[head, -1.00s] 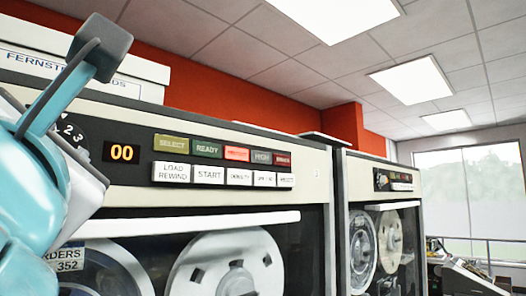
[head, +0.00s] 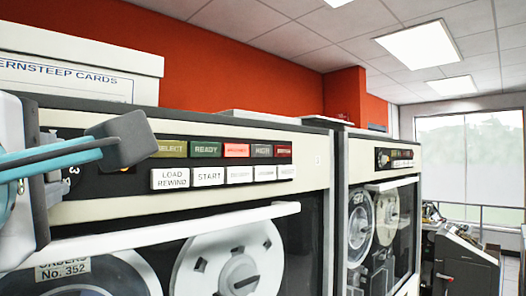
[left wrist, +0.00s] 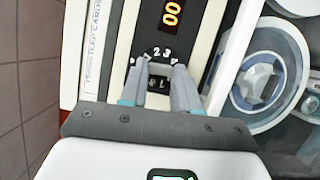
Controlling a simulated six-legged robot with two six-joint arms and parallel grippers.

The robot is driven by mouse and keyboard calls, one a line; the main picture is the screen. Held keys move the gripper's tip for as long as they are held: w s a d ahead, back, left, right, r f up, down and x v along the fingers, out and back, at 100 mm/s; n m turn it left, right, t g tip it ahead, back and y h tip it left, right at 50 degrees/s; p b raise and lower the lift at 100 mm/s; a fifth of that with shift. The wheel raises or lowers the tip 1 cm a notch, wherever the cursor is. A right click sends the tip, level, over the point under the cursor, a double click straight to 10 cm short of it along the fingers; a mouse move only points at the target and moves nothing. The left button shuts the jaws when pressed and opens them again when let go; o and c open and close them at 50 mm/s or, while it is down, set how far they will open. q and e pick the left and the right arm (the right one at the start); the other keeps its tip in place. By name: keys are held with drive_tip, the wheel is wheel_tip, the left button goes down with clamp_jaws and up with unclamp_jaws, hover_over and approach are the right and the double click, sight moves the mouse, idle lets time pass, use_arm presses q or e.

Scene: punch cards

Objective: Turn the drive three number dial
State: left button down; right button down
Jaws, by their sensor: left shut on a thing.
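The number dial (left wrist: 161,54), black with white digits including 2 and 3, is on the front panel of the near tape drive (head: 315,178). In the head view only a sliver of the dial (head: 74,172) shows behind my left arm. In the left wrist view my left gripper (left wrist: 161,67) has one finger on each side of the dial's middle and is shut on it. The fingers hide the dial's sides, and I cannot tell which digit is selected. My right gripper is in neither view.
An orange 00 display (left wrist: 172,13) sits beside the dial. A row of labelled buttons (head: 209,177) runs right of it. A card box (head: 115,65) stands on top of the drive. A second tape drive (head: 343,205) is farther right, with a machine (head: 462,265) beyond.

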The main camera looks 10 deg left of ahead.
use_arm(q)
drive_tip(key=shift+m, duration=0.5)
drive_tip(key=c, duration=0.8)
unclamp_jaws()
drive_tip(key=shift+a, duration=0.1)
